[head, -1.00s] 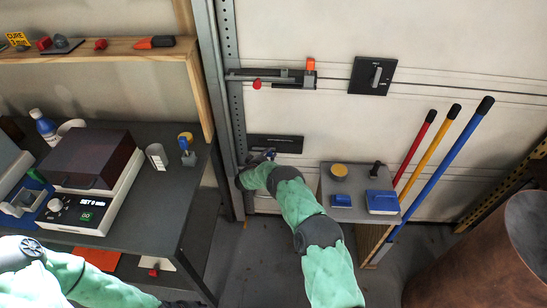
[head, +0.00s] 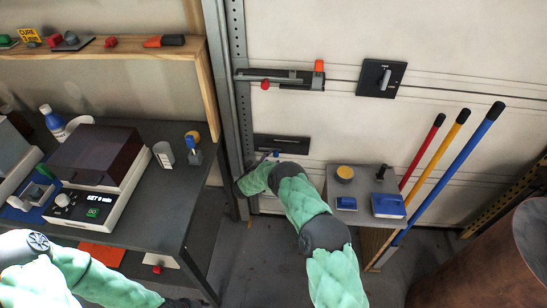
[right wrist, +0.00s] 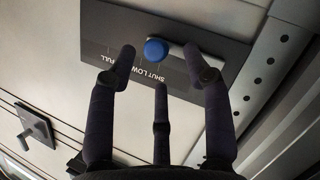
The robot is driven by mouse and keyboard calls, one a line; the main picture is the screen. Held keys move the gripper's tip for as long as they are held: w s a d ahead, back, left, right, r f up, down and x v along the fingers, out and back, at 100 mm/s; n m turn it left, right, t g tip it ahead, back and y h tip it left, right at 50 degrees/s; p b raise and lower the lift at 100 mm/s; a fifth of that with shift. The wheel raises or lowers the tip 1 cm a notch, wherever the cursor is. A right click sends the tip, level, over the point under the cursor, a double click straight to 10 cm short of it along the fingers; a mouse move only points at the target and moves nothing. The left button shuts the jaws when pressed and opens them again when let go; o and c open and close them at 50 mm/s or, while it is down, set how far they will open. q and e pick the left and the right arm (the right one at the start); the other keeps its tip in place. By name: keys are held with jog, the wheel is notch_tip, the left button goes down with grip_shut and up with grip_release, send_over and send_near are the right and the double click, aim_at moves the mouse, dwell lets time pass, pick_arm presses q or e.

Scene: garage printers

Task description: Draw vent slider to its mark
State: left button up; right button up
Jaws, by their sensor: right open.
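The vent slider is a black plate (head: 296,144) low on the pale door. It fills the top of the right wrist view (right wrist: 110,22), with a blue knob (right wrist: 157,49) at the end of a pale bar. Upside-down lettering on the plate includes SHUT, LOW and FULL, partly covered by my fingers. I cannot tell exactly which mark the knob is at. My right gripper (right wrist: 160,70) is open, its three dark fingers spread towards the plate with the knob between them, near the tips. I cannot tell whether they touch it.
A metal post (head: 232,110) stands just left of the plate. Above are a latch bar (head: 285,80) and a black switch plate (head: 381,78). A small stand (head: 370,180) with blue boxes and several coloured handles are to the right. A dark bench (head: 165,215) is at left.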

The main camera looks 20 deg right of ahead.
jog(key=v, duration=0.7)
jog(key=shift+a, duration=0.15)
jog(key=s+a+f+g+y, duration=0.2)
jog(key=s+a+f+y, duration=0.85)
jog(key=s, duration=0.35)
jog(key=s+a+r+g+y, duration=0.1)
jog(key=s+a+g+y, duration=0.1)
jog(key=s, duration=1.1)
jog(key=s+a+r+m+g+y+p, duration=0.1)
jog(key=s+a+g+y, duration=0.2)
jog(key=s, duration=1)
jog(key=a+g, duration=0.1)
jog(key=a, duration=0.2)
jog(key=shift+s+a+g, duration=0.3)
jog(key=shift+s+g, duration=0.1)
